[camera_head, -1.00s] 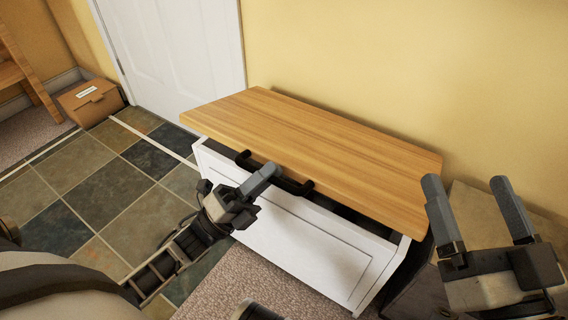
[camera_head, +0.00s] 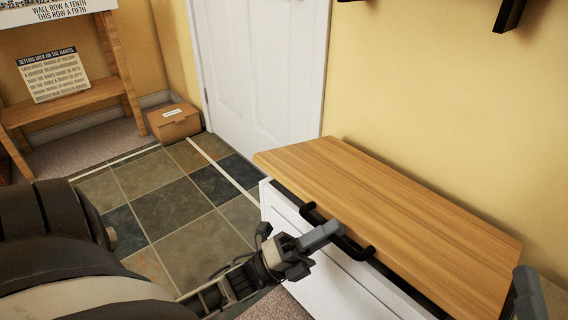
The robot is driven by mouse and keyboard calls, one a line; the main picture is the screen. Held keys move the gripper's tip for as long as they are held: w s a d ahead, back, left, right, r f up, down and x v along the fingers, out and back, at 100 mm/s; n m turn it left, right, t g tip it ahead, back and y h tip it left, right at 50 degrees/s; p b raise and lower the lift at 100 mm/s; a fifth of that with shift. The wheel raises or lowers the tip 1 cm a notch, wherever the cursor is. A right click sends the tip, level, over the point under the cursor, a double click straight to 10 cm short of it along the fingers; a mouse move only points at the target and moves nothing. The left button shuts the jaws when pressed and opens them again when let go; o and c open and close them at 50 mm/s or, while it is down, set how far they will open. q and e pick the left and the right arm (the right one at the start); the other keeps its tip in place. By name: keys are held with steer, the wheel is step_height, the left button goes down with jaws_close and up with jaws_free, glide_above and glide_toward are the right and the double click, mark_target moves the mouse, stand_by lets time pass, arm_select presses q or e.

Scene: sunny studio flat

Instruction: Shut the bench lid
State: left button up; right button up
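The bench has a wooden lid (camera_head: 400,220) and a white panelled front (camera_head: 335,280). The lid is low and nearly level, with a dark gap under its front edge, so it stands slightly raised from the body. A black bar handle (camera_head: 356,250) runs along the lid's front edge. My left gripper (camera_head: 322,236) is at the handle, its fingers overlapping the bar in the picture. I see the fingers side-on, so I cannot tell whether they are apart or whether they touch. Only a grey finger of my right gripper (camera_head: 530,295) shows at the lower right, beside the lid's right end.
A yellow wall stands behind the bench, with a white door (camera_head: 262,75) to its left. A cardboard box (camera_head: 174,123) sits on the floor by the door. A wooden shelf unit (camera_head: 70,103) stands at the far left. The tiled floor left of the bench is clear.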

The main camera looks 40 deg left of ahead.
arm_select(q)
steer(key=v, duration=1.6)
steer(key=shift+p, duration=0.3)
arm_select(e)
steer(key=shift+f+m+g+h, duration=0.3)
steer(key=shift+f+m, duration=0.2)
steer(key=shift+f, duration=0.1)
arm_select(q)
steer(key=shift+w, duration=0.1)
arm_select(e)
steer(key=shift+s, duration=0.1)
